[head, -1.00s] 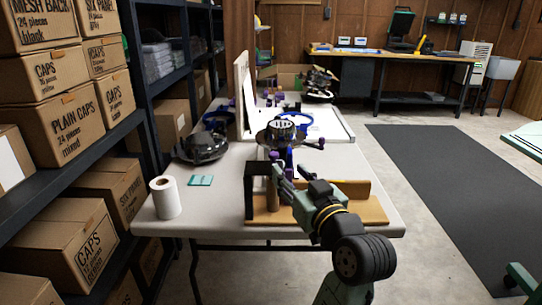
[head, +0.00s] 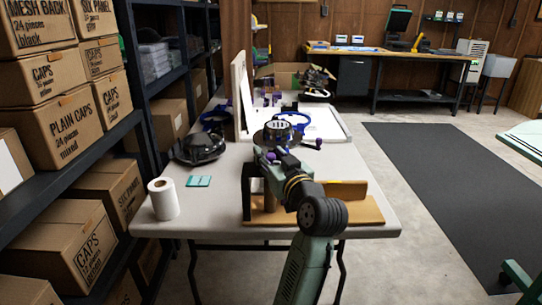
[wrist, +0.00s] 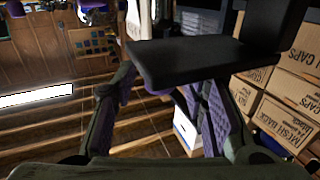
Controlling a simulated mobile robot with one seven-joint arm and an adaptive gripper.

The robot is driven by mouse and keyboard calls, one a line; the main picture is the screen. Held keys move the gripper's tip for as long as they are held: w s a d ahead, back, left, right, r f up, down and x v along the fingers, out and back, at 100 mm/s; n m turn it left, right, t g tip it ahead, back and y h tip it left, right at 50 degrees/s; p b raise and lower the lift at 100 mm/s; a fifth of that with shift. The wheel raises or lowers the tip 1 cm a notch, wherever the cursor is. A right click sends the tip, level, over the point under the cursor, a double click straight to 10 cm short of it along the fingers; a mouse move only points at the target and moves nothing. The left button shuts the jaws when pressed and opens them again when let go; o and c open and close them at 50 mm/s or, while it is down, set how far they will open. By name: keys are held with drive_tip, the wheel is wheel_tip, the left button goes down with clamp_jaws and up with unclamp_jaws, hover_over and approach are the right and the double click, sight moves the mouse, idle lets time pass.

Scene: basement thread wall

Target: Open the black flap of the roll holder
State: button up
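The roll holder stands at the table's near edge in the head view, with a wooden base (head: 285,217) and a black upright (head: 247,200). Its black flap (wrist: 200,62) is a dark flat plate across the upper middle of the wrist view. In the head view, my gripper (head: 266,172) is at the holder's top and hides most of the flap there. In the wrist view, my gripper's fingers (wrist: 157,92) are spread apart with nothing clasped between them. The flap's edge lies close in front of the fingertips; I cannot tell whether they touch.
A white roll (head: 162,199) stands on the table (head: 210,222) at the left, near a teal pad (head: 198,181). A dark cap (head: 199,148) and a round clamp fixture (head: 280,132) lie behind the holder. Shelves with cardboard boxes (head: 80,245) line the left. Floor at right is open.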

drive_tip(key=shift+c, duration=0.2)
clamp_jaws()
idle(0.6)
